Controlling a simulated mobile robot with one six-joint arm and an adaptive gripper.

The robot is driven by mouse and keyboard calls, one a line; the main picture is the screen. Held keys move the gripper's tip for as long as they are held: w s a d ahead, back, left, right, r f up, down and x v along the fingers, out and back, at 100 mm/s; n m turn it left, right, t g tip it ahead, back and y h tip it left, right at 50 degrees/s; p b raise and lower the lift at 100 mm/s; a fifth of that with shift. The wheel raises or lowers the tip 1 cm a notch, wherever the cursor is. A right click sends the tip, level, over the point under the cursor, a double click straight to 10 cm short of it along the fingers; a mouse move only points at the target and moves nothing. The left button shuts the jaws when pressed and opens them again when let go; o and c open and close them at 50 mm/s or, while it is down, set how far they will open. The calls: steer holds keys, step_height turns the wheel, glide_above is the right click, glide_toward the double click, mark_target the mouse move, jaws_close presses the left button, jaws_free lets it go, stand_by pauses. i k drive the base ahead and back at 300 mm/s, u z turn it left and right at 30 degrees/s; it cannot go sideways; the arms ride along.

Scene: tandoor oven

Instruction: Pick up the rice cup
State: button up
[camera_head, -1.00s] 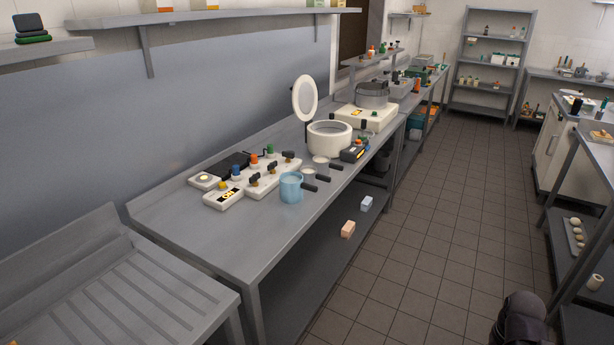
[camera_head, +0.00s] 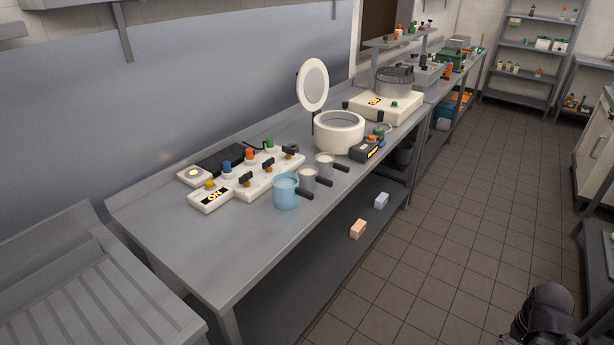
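Three handled cups stand in a row near the front edge of the steel table (camera_head: 190,262). The nearest is a light blue cup (camera_head: 285,192) with a dark handle pointing right. Behind it are two smaller pale cups, a middle cup (camera_head: 309,180) and a far cup (camera_head: 324,165), also with dark handles pointing right. I cannot tell which one is the rice cup. My gripper is not in view; only a dark part of my arm shows at the bottom right, well away from the cups.
White switch panels with coloured knobs (camera_head: 215,197) lie left of the cups. A round white pot (camera_head: 340,133) with a raised lid (camera_head: 313,84) and a dark control box (camera_head: 367,149) stand behind. The table's near left and the tiled floor (camera_head: 430,240) are clear.

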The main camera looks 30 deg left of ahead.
mark_target(308, 178)
steer(key=i, duration=0.25)
steer(key=z, duration=0.6)
steer(key=k, duration=0.1)
steer(key=u, duration=3)
steer(key=i, duration=1)
steer(key=z, duration=0.05)
